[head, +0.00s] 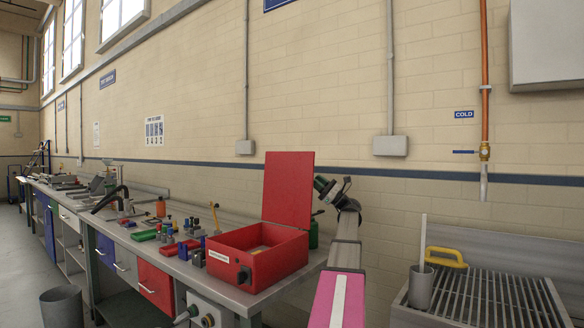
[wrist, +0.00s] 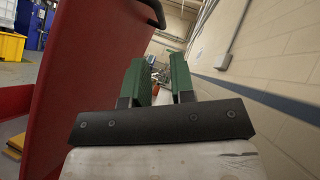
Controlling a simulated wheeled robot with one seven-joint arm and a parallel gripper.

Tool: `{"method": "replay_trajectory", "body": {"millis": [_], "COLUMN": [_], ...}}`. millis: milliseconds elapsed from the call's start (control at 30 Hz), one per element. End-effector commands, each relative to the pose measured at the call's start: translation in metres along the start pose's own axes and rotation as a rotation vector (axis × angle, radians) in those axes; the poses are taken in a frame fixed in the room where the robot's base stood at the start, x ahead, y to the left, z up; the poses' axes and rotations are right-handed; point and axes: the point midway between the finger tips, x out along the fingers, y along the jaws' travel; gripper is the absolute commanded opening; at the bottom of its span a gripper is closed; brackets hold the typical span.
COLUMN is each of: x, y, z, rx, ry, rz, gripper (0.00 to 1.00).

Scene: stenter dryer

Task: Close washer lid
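The washer is a red box (head: 258,258) on the near end of the workbench. Its red lid (head: 288,190) stands upright, open, at the back right side of the box. My gripper (head: 322,185) is just right of the lid in the head view, partly hidden behind it. In the wrist view the lid (wrist: 100,55) fills the left side, close to the left finger; whether they touch cannot be told. My gripper's green fingers (wrist: 159,82) are apart with nothing between them. A corner of the box (wrist: 14,102) shows at the lower left.
The workbench (head: 205,284) runs away to the left, with small blocks and tools (head: 180,237) on it. A slatted sink (head: 490,295) with a grey cup (head: 420,288) and yellow handle (head: 446,257) stands at right. The brick wall (wrist: 275,60) is close on the right.

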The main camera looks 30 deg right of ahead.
Motion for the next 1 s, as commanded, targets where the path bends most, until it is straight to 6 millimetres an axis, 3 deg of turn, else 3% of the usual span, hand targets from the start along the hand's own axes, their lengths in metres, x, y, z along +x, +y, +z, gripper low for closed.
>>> {"method": "replay_trajectory", "body": {"millis": [167, 600, 800, 1000], "x": [0.015, 0.088, 0.105, 0.109], "y": [-0.001, -0.001, -0.001, 0.0], "z": [0.001, 0.001, 0.001, 0.001], "rx": [0.001, 0.0, 0.0, 0.0], "ry": [-0.003, -0.002, -0.001, 0.0], "rz": [0.003, 0.003, 0.002, 0.002], "gripper": [0.23, 0.23, 0.23, 0.23]}}
